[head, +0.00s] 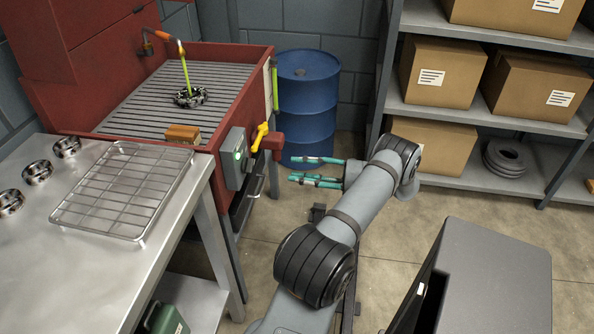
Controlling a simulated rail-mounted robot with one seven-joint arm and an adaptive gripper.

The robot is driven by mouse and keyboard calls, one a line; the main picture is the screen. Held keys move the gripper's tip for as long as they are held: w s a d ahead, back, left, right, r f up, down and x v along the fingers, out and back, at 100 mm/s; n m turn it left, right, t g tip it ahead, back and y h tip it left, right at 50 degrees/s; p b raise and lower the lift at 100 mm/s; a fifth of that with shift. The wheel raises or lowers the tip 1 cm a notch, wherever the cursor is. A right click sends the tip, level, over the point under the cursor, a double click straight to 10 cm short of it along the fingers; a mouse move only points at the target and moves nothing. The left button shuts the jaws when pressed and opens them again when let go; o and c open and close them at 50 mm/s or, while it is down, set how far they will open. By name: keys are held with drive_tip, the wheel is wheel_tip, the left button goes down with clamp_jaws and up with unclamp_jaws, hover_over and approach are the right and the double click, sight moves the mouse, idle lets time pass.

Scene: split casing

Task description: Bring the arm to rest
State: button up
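My gripper (296,169) points left, in mid-air in front of the blue drum and just right of the red wash bench. Its two teal fingers are apart, with an empty gap between them, so it is open and holds nothing. My arm reaches up from the bottom of the picture, bent at the black joints. The yellow valve handle (260,136) on the grey control box (238,157) is to the left of the fingertips, apart from them.
The red wash bench (218,55) holds a dark ring-shaped part (190,97) under a green hose and a tan block (182,134). A metal table (75,268) carries a wire rack (128,190) and several rings. A blue drum (308,100), shelves with boxes and a dark cabinet (495,280) surround my arm.

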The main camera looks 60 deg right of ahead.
sight(253, 165)
drive_tip(key=shift+w, duration=0.1)
drive_tip(key=x, duration=1.2)
